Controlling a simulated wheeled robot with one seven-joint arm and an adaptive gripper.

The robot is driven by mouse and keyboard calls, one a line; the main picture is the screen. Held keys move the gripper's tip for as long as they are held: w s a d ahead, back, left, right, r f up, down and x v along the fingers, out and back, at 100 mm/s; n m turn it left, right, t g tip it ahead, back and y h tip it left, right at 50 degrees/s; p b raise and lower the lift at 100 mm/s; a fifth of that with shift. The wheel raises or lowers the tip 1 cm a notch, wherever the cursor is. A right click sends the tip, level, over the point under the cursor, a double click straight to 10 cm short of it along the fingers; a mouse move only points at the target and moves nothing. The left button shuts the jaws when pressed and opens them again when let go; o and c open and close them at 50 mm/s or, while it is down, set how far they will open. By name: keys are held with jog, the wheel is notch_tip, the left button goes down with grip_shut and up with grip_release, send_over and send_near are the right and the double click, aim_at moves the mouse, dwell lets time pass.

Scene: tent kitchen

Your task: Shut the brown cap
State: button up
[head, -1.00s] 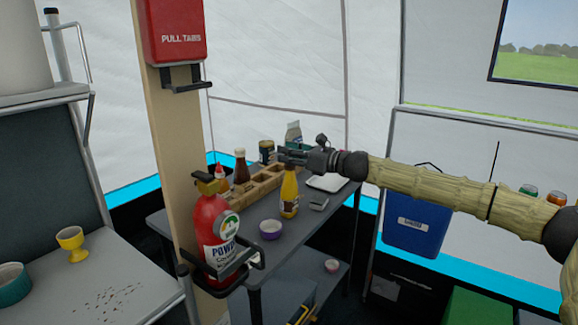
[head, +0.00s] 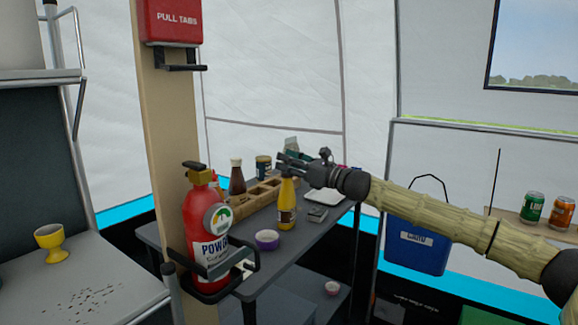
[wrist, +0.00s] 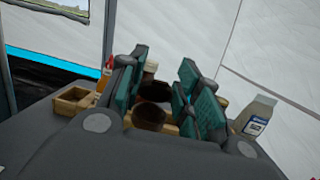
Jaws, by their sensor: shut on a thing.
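A yellow bottle (head: 287,204) stands upright on the grey table (head: 285,250). My gripper (head: 288,163) is at its top, reaching in from the right. In the wrist view, a round brown cap (wrist: 150,117) lies between the green finger pads of my gripper (wrist: 165,95). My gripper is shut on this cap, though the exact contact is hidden. In the head view the fingers cover the cap, so whether it is fully closed cannot be told.
A brown bottle with a pale cap (head: 237,178) stands behind, by a wooden organizer (head: 255,194). A purple bowl (head: 266,240) and a white tray (head: 325,196) are on the table. A red extinguisher (head: 205,225) on a post stands at the front left. A blue bin (head: 415,245) hangs at right.

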jog(key=shift+f, duration=0.1)
jog(key=o, duration=1)
jog(key=shift+o, duration=0.2)
jog(key=v, duration=1.2)
jog(key=shift+d, duration=0.1)
